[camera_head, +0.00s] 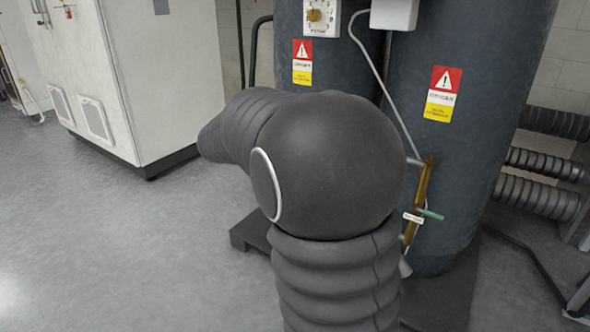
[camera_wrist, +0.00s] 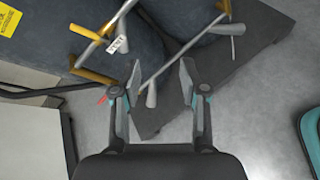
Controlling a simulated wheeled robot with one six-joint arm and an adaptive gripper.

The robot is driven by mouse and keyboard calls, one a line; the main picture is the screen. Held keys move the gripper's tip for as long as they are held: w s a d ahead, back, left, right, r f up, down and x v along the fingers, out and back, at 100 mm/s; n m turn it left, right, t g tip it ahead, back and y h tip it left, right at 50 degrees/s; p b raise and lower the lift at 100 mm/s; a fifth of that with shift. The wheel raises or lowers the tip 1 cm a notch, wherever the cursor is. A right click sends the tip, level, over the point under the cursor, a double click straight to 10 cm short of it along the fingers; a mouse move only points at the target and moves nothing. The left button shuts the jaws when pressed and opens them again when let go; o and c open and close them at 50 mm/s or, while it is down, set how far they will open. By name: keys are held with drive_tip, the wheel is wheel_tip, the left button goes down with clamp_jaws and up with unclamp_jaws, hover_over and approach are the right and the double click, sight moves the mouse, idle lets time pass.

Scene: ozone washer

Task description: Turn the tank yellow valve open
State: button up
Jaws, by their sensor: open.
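My gripper (camera_wrist: 161,72) is open in the wrist view, its two fingers spread with no object clamped between them. A thin grey pipe runs diagonally behind the gap. Brass-yellow valve parts show beyond the left finger: one piece (camera_wrist: 86,33) at upper left and another (camera_wrist: 92,76) lower down, near a white tag. Another brass-yellow piece (camera_wrist: 224,7) is at the upper right. Which is the handle is hard to tell. In the head view, the brass fitting (camera_head: 424,180) with a green lever (camera_head: 432,214) sits on the right dark tank (camera_head: 470,150). My arm hides my gripper there.
A white cabinet (camera_head: 165,85) stands at left in the head view. Ribbed hoses (camera_head: 540,196) lie right of the tanks. A dark base plate (camera_wrist: 240,50) lies under the tanks in the wrist view. Grey floor is open at lower left in the head view.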

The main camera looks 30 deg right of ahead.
drive_tip(key=shift+s+a+f+m+y, duration=0.1)
drive_tip(key=shift+s+a+m+y, duration=0.4)
drive_tip(key=shift+s, duration=0.3)
drive_tip(key=shift+s+a+f+m+y, duration=0.15)
drive_tip(key=shift+s+a+m, duration=0.15)
drive_tip(key=shift+s+a, duration=0.45)
drive_tip(key=shift+s+a+m+y, duration=0.35)
drive_tip(key=shift+s+a+m, duration=0.1)
drive_tip(key=shift+s, duration=0.45)
